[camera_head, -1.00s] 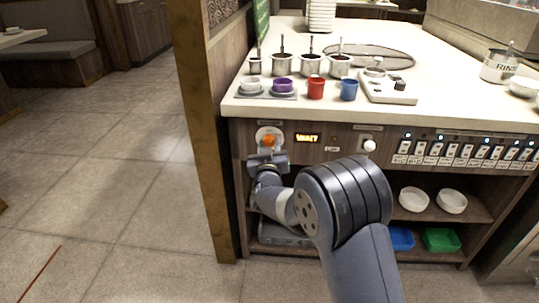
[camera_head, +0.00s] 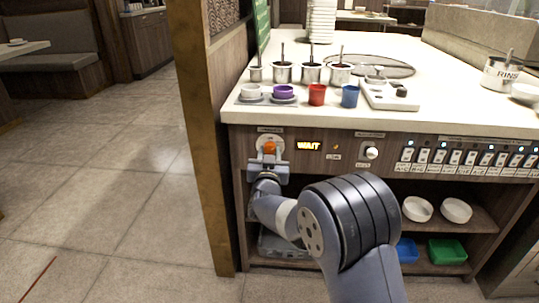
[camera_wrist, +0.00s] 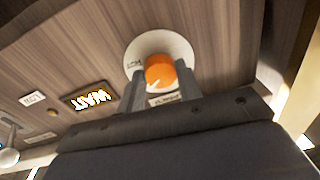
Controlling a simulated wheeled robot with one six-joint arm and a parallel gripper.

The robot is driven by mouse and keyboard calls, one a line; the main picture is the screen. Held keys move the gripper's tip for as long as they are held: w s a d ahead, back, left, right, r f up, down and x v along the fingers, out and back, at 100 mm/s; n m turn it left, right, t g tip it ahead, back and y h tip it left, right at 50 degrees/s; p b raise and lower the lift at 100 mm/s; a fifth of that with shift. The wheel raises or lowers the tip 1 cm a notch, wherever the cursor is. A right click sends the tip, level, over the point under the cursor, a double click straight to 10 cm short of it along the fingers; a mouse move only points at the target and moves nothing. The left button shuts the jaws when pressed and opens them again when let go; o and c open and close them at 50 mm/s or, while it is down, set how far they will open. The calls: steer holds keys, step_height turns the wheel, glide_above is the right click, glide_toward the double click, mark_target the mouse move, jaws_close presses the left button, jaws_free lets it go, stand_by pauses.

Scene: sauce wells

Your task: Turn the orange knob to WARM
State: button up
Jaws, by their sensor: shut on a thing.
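The orange knob (camera_head: 269,148) sits on a pale round dial plate on the counter's front panel, near its left end. In the wrist view the orange knob (camera_wrist: 160,72) shows a white pointer line, and the dial (camera_wrist: 186,47) has small lettering that I cannot read fully. My gripper (camera_head: 269,160) is at the knob, its two fingers on either side of it and shut on it; it also shows in the wrist view (camera_wrist: 160,88). A lit display (camera_head: 308,146) right of the knob reads WAIT.
A white knob (camera_head: 372,153) and a row of switches (camera_head: 465,157) are farther right on the panel. Cups, including a red one (camera_head: 317,95) and a blue one (camera_head: 350,96), stand on the counter above. A wooden post (camera_head: 205,140) is close on the left.

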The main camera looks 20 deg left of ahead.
steer(key=o, duration=1)
steer(key=shift+c, duration=0.2)
steer(key=r+p+v, duration=0.1)
steer(key=p+v, duration=0.1)
steer(key=v, duration=0.8)
steer(key=shift+s+f, duration=0.4)
steer(key=shift+f, duration=0.15)
steer(key=shift+w+d, duration=0.1)
steer(key=shift+w, duration=0.05)
steer(key=b+x, duration=0.2)
steer(key=x, duration=0.7)
steer(key=shift+w, duration=0.35)
steer(key=shift+w+a, duration=0.3)
steer(key=shift+w, duration=0.15)
steer(key=shift+r, duration=0.1)
steer(key=shift+s, duration=0.1)
